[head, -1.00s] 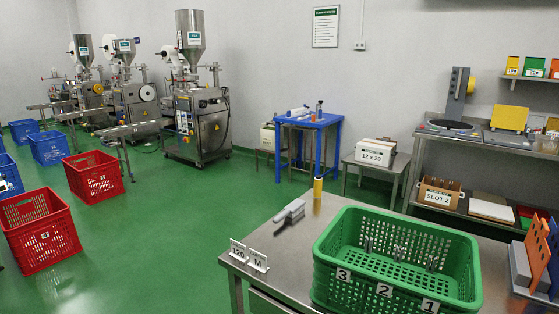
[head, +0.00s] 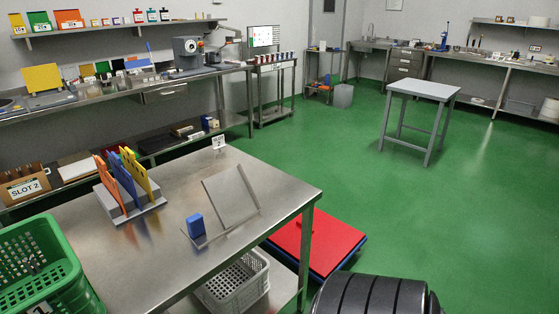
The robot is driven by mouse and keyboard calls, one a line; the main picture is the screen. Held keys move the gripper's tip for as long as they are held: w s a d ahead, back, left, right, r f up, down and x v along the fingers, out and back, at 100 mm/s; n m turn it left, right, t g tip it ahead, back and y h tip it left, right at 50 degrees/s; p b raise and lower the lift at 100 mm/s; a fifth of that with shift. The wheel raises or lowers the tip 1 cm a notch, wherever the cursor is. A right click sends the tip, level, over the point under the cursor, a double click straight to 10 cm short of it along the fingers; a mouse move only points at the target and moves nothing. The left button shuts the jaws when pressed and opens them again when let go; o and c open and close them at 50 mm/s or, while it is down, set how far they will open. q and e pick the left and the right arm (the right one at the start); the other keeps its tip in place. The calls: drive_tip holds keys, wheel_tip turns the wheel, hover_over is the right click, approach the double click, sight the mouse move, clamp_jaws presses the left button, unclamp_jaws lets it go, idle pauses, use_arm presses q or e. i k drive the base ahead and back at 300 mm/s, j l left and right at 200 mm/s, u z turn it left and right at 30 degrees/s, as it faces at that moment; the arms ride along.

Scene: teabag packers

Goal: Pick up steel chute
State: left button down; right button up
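I see nothing in the head view that is surely the steel chute. A tilted grey metal-looking plate (head: 231,196) stands on the near steel table (head: 185,245), and I cannot tell whether it is the chute. A small blue block (head: 195,226) stands at its left, close to its low front lip. Neither of my grippers is in view.
A green crate (head: 40,270) stands at the table's left. A rack (head: 135,212) holds coloured boards. A white basket (head: 235,285) is under the tabletop. A red board (head: 315,243) is low beside the table. A grey table (head: 423,90) stands on open green floor.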

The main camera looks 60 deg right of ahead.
sight(232, 198)
drive_tip(key=z, duration=0.4)
drive_tip(key=l+z, duration=0.1)
drive_tip(key=z, duration=0.3)
drive_tip(key=i+z, duration=0.1)
drive_tip(key=z, duration=0.3)
drive_tip(key=l+z, duration=0.1)
drive_tip(key=z, duration=0.3)
drive_tip(key=u, duration=0.35)
drive_tip(key=i+l+u, duration=0.15)
drive_tip(key=u, duration=0.2)
drive_tip(key=i+l+u, duration=0.1)
drive_tip(key=l+u, duration=0.25)
drive_tip(key=i+l+u, duration=0.1)
drive_tip(key=l+u, duration=0.25)
